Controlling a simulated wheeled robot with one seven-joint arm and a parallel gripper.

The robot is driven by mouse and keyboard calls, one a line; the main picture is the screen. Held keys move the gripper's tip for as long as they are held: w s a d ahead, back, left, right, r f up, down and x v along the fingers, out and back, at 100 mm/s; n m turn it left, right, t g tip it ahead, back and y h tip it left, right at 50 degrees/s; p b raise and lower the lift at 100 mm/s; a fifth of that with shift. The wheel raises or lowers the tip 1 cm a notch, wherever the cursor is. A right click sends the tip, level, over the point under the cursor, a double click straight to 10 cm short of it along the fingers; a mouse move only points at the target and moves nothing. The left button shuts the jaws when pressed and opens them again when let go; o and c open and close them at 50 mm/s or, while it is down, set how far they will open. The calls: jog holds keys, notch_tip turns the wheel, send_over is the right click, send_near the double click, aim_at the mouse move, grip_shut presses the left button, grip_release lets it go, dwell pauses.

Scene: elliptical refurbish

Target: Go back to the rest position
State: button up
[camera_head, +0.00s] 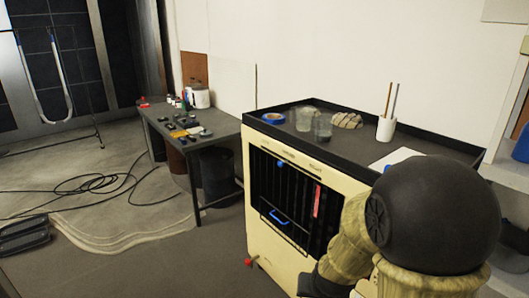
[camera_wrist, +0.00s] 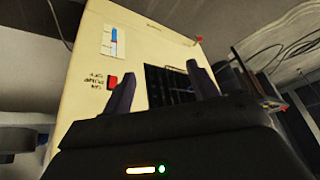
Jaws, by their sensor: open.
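My gripper (camera_wrist: 160,92) shows in the wrist view with its two dark fingers spread wide apart and nothing between them. Past the fingers is the cream side of a cabinet (camera_wrist: 140,40), with a red switch and a blue-and-white label on it. In the head view my arm is at the lower right, in front of the cream cabinet (camera_head: 262,238). The gripper itself is hidden there.
The cabinet's black tray top (camera_head: 345,140) holds blue tape (camera_head: 273,118), two glasses and a white cup (camera_head: 386,129) with sticks. A grey table (camera_head: 215,128) with small items stands left.

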jog(key=s+d+r+n+g, duration=0.2)
jog(key=s+r+g, duration=0.15)
jog(key=s, duration=0.55)
notch_tip(320, 180, up, 17)
jog(key=p, duration=1.6)
jog(key=shift+s+t+p, duration=0.15)
jog(key=shift+t+p, duration=0.2)
jog(key=shift+d+f, duration=0.1)
jog(key=shift+d, duration=0.15)
